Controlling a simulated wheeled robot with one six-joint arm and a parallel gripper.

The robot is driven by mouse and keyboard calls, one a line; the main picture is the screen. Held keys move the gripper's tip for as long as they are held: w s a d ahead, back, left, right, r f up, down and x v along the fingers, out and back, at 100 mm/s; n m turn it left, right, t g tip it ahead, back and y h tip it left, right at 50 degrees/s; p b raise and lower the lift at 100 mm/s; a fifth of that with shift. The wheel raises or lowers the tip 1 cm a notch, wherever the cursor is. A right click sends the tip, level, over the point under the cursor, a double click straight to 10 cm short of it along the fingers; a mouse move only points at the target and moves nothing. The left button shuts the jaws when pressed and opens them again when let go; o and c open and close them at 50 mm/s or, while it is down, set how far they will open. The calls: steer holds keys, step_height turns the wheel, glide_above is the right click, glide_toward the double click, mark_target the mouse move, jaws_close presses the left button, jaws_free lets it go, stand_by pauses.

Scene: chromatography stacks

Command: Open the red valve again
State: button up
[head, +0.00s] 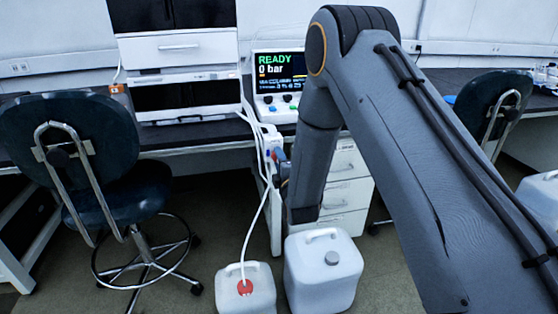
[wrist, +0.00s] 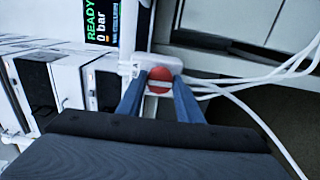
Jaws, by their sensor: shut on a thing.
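The red valve (wrist: 159,81) shows in the wrist view as a round red knob with a pale bar across its face. It sits on a white fitting beside white tubing. My gripper (wrist: 160,92) has its two blue-grey fingers on either side of the knob, shut on it. In the head view my arm hides most of the valve area, and the gripper shows only as a small blue part (head: 279,155) beside the white fitting at the bench front. The controller screen (head: 279,66) reads READY and 0 bar.
White tubes run from the valve area to a white jug with a red cap (head: 244,288). A second white jug (head: 322,270) stands beside it. A dark chair (head: 85,160) stands at left, another (head: 490,105) at right. A white drawer unit (head: 345,185) is under the bench.

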steer(key=o, duration=1)
steer(key=shift+o, duration=0.2)
steer(key=v, duration=0.8)
steer(key=shift+a, duration=0.1)
